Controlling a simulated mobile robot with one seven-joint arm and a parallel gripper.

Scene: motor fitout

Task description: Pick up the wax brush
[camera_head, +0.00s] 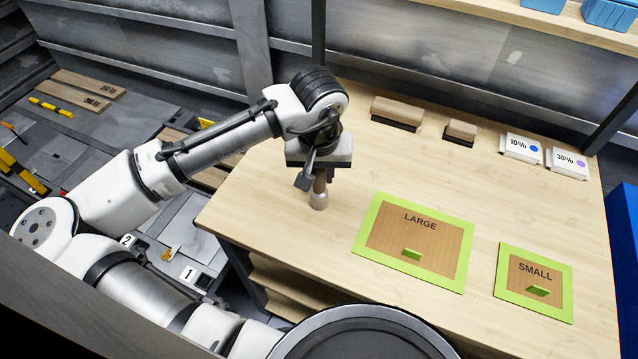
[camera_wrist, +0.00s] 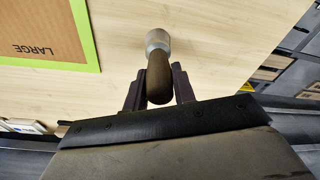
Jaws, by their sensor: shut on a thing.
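The wax brush, with a brown rounded handle and a pale round end, shows below my gripper (camera_head: 319,174) in the head view (camera_head: 319,198). It stands roughly upright, pale end down, near the left part of the wooden table. In the wrist view my gripper's two dark fingers (camera_wrist: 159,88) sit on either side of the brown handle, shut on it. The wax brush (camera_wrist: 158,62) points away from the camera there. Whether its pale end touches the tabletop, I cannot tell.
The wooden table (camera_head: 400,160) holds a green-edged LARGE mat (camera_head: 385,240) and SMALL mat (camera_head: 516,275), each with a green block. Two wooden block brushes (camera_head: 398,108) (camera_head: 461,130) and two labelled boxes (camera_head: 522,146) (camera_head: 568,162) line the back. The tabletop around the wax brush is clear.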

